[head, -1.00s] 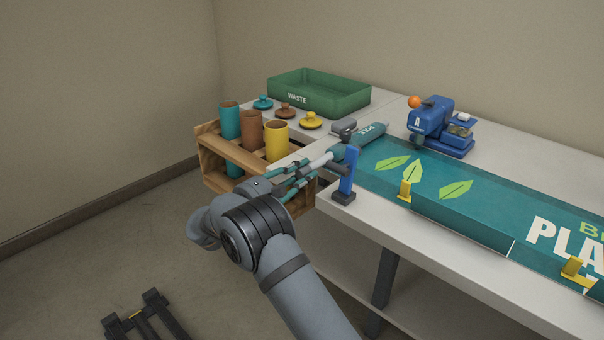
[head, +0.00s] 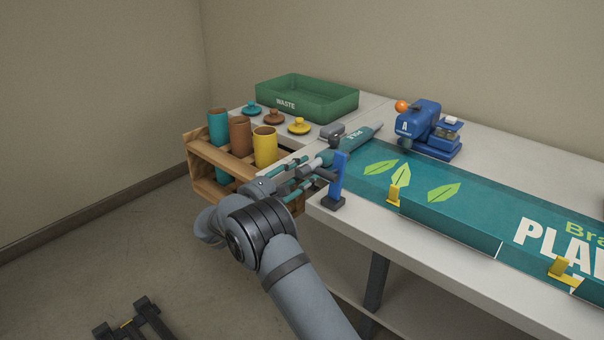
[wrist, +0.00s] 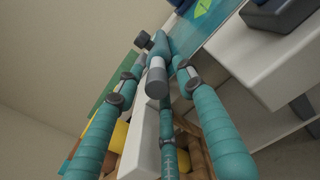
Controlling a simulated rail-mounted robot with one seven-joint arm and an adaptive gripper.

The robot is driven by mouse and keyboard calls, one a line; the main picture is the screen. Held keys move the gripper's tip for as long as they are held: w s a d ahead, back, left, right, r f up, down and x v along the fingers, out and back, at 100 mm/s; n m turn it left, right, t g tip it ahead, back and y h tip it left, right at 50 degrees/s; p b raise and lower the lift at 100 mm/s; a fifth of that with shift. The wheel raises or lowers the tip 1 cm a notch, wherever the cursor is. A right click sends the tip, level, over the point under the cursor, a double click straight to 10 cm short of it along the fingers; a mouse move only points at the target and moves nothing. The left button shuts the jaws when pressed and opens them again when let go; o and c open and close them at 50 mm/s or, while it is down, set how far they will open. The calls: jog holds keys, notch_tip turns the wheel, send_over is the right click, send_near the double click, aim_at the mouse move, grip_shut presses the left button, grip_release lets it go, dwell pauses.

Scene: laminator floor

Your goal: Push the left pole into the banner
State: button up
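The teal banner (head: 450,218) with leaves and lettering lies on the table. A teal cylinder (head: 357,141) with small lettering lies along its left end. A grey rod that looks like the left pole (head: 316,163) sticks out of its near end, beside the blue post (head: 338,181), in line with the cylinder. In the wrist view the pole's dark grey end (wrist: 157,82) points towards me. My gripper (head: 309,170) has its teal fingers (wrist: 159,70) at either side of the pole; whether they press on it is unclear. How deep the pole sits is hidden.
A wooden rack (head: 196,171) with teal, brown and yellow cups stands left of my gripper. A green waste tray (head: 322,110) and several small lids are behind it. A blue machine (head: 424,122) stands behind the banner. Yellow clips (head: 393,197) sit on its front edge.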

aim_at(297, 173)
jog(key=shift+r, duration=0.1)
jog(key=v, duration=1.2)
jog(key=shift+s+a+r+p, duration=0.15)
jog(key=shift+s+a+p, duration=0.15)
jog(key=shift+p, duration=0.25)
jog(key=shift+c, duration=0.7)
jog(key=s+p, duration=0.1)
jog(key=p, duration=0.1)
jog(key=s+a+n+p, duration=0.1)
jog(key=p, duration=0.1)
jog(key=s+a+n+t+y+p, duration=0.1)
jog(key=s, duration=0.1)
jog(key=shift+a+r+p, duration=0.25)
jog(key=shift+p, duration=0.15)
jog(key=c, duration=0.4)
jog(key=shift+s+a+f+n+p, duration=0.1)
jog(key=shift+s+n+p, duration=0.2)
jog(key=shift+s+n, duration=0.1)
jog(key=shift+c, duration=0.5)
jog(key=shift+w+f, duration=0.1)
jog(key=shift+f, duration=0.1)
jog(key=shift+c, duration=0.6)
jog(key=x, duration=1.3)
jog(key=shift+w+f, duration=0.15)
jog(key=shift+w, duration=0.15)
grip_shut()
